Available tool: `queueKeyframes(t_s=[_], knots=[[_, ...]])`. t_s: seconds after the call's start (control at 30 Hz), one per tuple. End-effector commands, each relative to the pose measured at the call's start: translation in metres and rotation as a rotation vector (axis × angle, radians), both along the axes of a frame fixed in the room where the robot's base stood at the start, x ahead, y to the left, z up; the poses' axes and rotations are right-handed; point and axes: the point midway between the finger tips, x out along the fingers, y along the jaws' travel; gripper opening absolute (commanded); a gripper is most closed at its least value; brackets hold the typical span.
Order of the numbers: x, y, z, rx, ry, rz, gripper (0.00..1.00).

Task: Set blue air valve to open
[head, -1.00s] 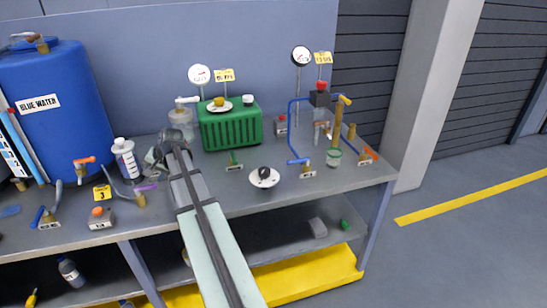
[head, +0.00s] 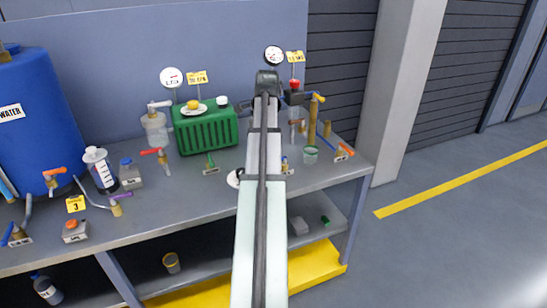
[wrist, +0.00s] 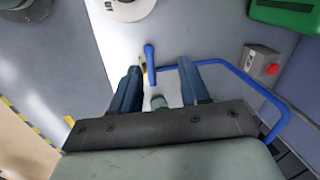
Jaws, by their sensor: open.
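The blue air valve's lever (wrist: 150,62) shows in the wrist view as a short blue handle, with a blue pipe (wrist: 232,68) running off to the right. My gripper (wrist: 160,72) is open, with one dark blue finger on each side in the picture. The lever appears between the fingertips, nearer the left one; I cannot tell whether they touch. In the head view my arm covers most of this valve, and only a small part of its base (head: 286,166) shows right of the arm. My fingertips are hidden there.
A green tank (head: 205,132) stands left of my arm, with gauges behind. A grey box with a red button (wrist: 262,62) is close on the right in the wrist view.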

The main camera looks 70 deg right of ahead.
Motion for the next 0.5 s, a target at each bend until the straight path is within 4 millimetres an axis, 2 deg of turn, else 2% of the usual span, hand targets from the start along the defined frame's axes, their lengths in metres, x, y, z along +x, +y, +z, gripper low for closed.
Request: queueKeyframes(t_s=[0.03,0.1,0.2,0.37,0.5], knots=[[-0.016,-0.007,0.007,0.004,0.004,-0.040,0.45],[-0.031,-0.011,0.013,0.010,0.011,-0.081,0.45],[-0.044,-0.015,0.018,0.017,0.016,-0.117,0.45],[-0.050,-0.017,0.016,0.021,0.018,-0.135,0.45],[-0.048,-0.018,0.002,0.023,0.019,-0.134,0.45]])
